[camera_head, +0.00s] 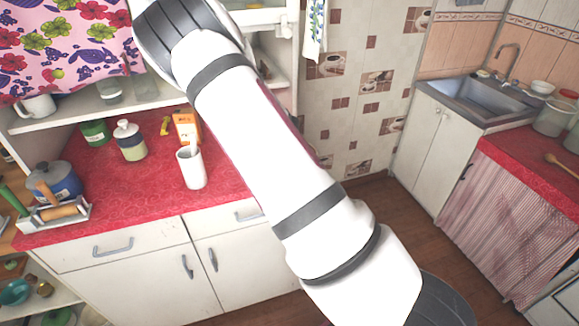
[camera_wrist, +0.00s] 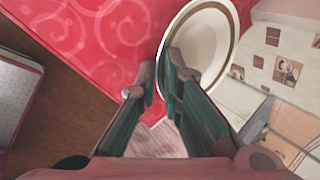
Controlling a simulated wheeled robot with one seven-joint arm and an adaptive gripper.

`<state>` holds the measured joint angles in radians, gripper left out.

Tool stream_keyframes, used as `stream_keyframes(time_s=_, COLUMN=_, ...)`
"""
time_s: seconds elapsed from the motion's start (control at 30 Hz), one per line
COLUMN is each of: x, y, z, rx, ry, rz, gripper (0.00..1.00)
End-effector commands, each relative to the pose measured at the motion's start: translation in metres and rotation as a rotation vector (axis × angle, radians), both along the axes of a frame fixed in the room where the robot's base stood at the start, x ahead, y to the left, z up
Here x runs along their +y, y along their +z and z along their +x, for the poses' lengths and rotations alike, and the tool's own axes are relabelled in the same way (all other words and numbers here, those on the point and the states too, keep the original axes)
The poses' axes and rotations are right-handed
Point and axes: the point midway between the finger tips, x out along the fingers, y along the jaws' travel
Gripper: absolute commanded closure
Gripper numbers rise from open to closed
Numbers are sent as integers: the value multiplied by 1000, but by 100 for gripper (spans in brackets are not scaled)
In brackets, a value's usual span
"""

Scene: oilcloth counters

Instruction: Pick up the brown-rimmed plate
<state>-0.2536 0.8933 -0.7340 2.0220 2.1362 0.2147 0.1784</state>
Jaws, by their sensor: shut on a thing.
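The brown-rimmed plate (camera_wrist: 208,42) is white with a thin brown line near its rim. It shows at the upper middle of the wrist view, partly cut off by the frame's top edge. My gripper (camera_wrist: 160,78) is shut on the plate's near left rim, with one finger over the inside of the plate and the other outside it. The fingers hide the lower part of the plate. Neither the plate nor my gripper can be seen in the head view, where my arm crosses the middle.
The red oilcloth counter (camera_head: 110,190) bears a white cup (camera_head: 190,168), a lidded jar (camera_head: 130,142), a green tin (camera_head: 94,133) and an orange box (camera_head: 186,126). A blue pot (camera_head: 62,182) stands at its left end. A sink (camera_head: 480,95) is at the right.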

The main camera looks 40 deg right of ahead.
Motion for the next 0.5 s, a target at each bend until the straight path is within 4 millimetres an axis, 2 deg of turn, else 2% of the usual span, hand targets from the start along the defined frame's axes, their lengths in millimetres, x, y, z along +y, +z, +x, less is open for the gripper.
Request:
stream_keyframes(time_s=0.2, x=-10, y=-1, z=4, rx=0, ry=1, rz=1, gripper=100)
stream_keyframes(time_s=0.5, x=-13, y=0, z=4, rx=0, ry=3, rz=1, gripper=100)
